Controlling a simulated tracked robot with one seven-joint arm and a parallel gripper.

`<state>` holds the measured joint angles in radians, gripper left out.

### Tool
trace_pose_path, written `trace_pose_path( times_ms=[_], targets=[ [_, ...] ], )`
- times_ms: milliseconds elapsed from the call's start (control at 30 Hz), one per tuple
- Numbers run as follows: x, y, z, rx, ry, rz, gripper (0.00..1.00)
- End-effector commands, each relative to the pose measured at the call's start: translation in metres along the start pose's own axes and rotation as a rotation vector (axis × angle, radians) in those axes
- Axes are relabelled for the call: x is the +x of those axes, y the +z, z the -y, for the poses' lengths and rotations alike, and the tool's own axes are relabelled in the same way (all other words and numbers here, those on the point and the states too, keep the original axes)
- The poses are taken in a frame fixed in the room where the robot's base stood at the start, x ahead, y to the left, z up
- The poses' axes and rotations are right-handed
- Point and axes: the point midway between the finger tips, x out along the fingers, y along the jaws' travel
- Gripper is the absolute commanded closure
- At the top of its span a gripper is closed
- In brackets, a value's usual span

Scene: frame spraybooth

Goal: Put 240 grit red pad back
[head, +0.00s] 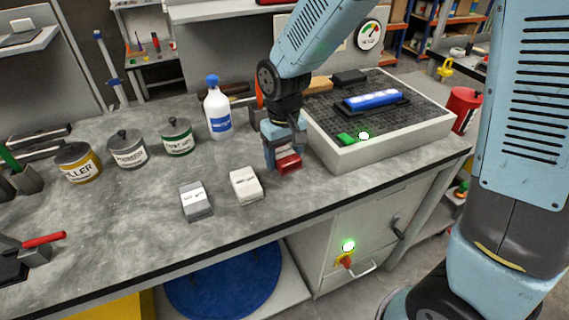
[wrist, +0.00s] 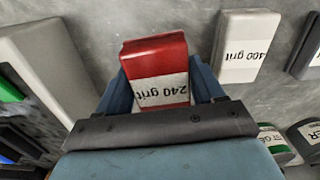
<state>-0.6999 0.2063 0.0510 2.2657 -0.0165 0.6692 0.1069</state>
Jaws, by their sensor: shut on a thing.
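My gripper (head: 284,158) is shut on the red pad (head: 289,165), just above or at the grey worktop; I cannot tell whether the pad touches it. In the wrist view the red pad (wrist: 155,56) sits between the two blue fingers, its white label reading "240 grit". A white pad (head: 245,185) lies on the worktop left of the gripper; in the wrist view it reads "400 grit" (wrist: 245,46). A grey pad (head: 196,200) lies further left, its label too small to read.
A raised grey tray with a dark grid top (head: 390,125) stands right of the gripper, with a blue-handled block (head: 372,99) on it.

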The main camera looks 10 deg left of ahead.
Motion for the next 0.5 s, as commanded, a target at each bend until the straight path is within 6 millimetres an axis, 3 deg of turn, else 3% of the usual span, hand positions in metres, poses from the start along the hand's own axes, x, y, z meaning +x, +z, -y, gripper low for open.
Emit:
trace_pose_path(
  times_ms=[300, 500],
  targets=[
    [0.035, -0.008, -0.001, 0.0, 0.0, 0.002, 0.66],
    [0.037, -0.008, -0.001, 0.0, 0.0, 0.0, 0.66]
  ],
)
